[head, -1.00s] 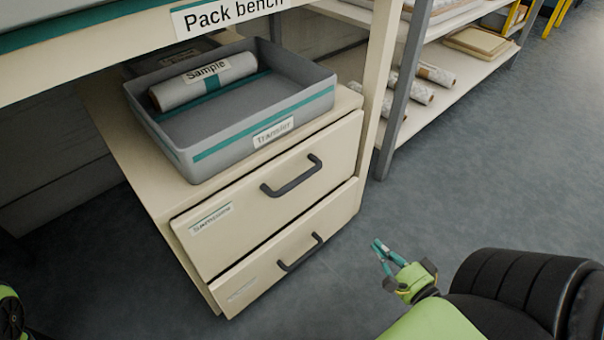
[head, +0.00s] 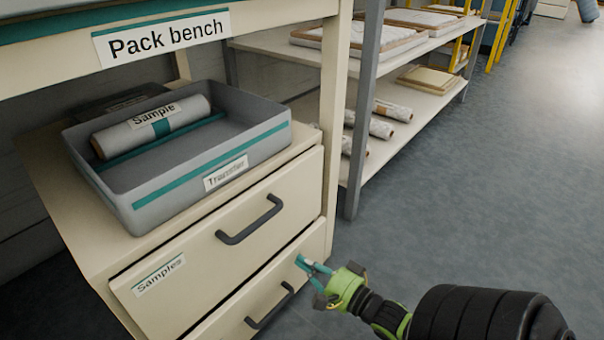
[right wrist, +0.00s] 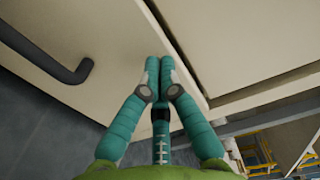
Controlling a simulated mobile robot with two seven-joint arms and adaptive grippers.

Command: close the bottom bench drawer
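The bottom bench drawer (head: 272,296) is a cream front with a dark bar handle (head: 270,306), below the top drawer (head: 225,238). It looks close to flush with the top drawer; I cannot tell whether a small gap is left behind it. My right gripper (head: 303,262) is at the right end of the bottom drawer front, near its upper edge, to the right of the handle. In the right wrist view its teal fingertips (right wrist: 159,64) are together with nothing between them, over the seam between drawer fronts. I cannot tell whether they touch. My left gripper is out of view.
A grey transfer tray (head: 262,150) holding a sample roll (head: 180,116) stands on the drawer unit under the pack bench (head: 60,60). A rack with a grey post (head: 362,120) and wrapped rolls (head: 380,128) stands to the right. The floor (head: 450,215) on the right is clear.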

